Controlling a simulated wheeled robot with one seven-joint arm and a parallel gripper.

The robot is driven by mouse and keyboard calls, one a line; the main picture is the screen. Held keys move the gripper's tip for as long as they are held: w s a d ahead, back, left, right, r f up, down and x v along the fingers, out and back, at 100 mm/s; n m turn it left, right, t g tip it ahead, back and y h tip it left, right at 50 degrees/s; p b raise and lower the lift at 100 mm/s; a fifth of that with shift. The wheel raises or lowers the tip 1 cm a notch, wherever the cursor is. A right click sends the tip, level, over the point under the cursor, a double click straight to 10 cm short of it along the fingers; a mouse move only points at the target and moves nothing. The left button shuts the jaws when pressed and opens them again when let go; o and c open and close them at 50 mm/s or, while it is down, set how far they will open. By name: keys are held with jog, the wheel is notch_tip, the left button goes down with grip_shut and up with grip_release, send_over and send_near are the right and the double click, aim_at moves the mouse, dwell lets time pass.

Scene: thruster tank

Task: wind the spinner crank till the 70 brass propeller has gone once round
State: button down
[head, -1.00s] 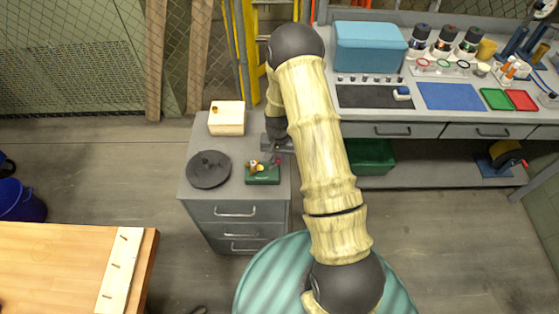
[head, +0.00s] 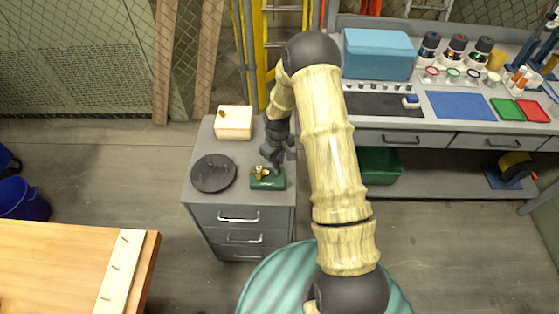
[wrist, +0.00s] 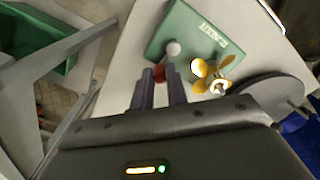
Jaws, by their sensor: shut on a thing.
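The spinner's green base (head: 268,184) stands on the grey drawer cabinet; it also shows in the wrist view (wrist: 181,27). The brass propeller (wrist: 211,75) is on the spinner, to the right of my fingers in the wrist view. It is small in the head view (head: 259,171). My gripper (wrist: 160,80) is shut on the red crank handle (wrist: 160,73), which shows between the fingertips. A pale round knob (wrist: 172,48) is just beyond it. In the head view my gripper (head: 274,160) comes down at the spinner's back right and hides the crank.
A dark round plate (head: 213,173) lies left of the spinner. A cream box (head: 234,122) with a small brass piece on top stands behind it. The workbench (head: 470,150) is to the right, with a green bin (head: 380,166) below. Open floor lies left of the cabinet.

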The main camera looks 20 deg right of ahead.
jog(key=shift+w+a+r+n, duration=0.1)
jog(key=shift+n, duration=0.5)
jog(key=c, duration=1.4)
grip_release()
notch_tip(320, 180, up, 17)
jog(key=b, duration=0.1)
jog(key=shift+r, duration=0.15)
